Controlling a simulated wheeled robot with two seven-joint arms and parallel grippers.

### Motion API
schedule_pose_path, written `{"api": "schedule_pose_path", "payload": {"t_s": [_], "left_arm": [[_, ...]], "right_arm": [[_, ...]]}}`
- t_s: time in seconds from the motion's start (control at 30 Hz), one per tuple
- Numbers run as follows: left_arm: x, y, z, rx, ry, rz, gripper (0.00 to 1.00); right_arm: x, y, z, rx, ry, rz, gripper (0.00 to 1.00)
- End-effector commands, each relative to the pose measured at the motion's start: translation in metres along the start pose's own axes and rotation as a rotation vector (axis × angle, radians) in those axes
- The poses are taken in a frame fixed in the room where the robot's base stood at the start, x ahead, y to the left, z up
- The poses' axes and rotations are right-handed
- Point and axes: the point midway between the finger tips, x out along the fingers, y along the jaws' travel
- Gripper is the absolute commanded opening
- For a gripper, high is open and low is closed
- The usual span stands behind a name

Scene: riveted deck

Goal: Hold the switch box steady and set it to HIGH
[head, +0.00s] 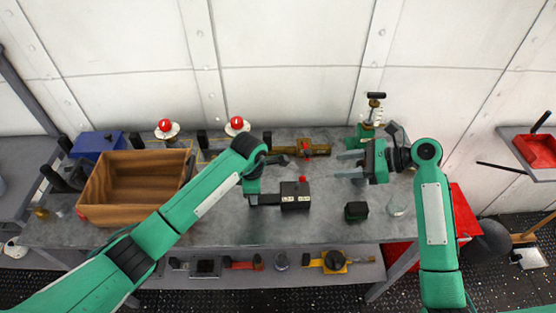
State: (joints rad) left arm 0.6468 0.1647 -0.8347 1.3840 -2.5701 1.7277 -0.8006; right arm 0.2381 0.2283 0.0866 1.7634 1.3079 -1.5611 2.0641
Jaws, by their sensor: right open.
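The switch box (296,197) is a small dark box on the grey workbench, with white lettered labels on its front edge and a red knob (302,179) at its top. The labels are too small to read surely, and I cannot tell the switch setting. My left gripper (253,198) is at the left side of the box, by a dark bar that reaches to the box. Its fingertips are not clear, so I cannot tell whether it is closed on anything. My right gripper (350,165) is open and empty, right of the box and apart from it, its fingers pointing left.
A wooden crate (133,153) stands at the left of the bench (228,229), before a blue box (95,143). Two red-topped fittings (166,128) and a brass valve piece (302,148) stand at the back. A small dark block (356,211) lies at front right.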

Motion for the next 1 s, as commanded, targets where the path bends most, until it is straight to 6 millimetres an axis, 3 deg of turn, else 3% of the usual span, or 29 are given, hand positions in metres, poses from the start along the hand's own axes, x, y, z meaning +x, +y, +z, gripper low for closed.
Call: {"api": "schedule_pose_path", "payload": {"t_s": [0.03,0.1,0.47,1.0], "left_arm": [[0.0,0.0,0.0,0.0,0.0,0.0,0.39],[0.0,0.0,0.0,0.0,0.0,0.0,0.53],[-0.005,0.001,0.0,0.0,0.0,0.001,0.53],[-0.103,0.001,0.0,0.001,0.0,0.004,0.53]], "right_arm": [[0.0,0.0,0.0,0.0,0.0,0.0,0.44],[0.0,0.0,0.0,0.0,0.0,0.0,0.44],[0.0,0.0,0.0,0.0,0.0,0.0,0.44],[0.0,0.0,0.0,0.0,0.0,0.0,0.44]]}}
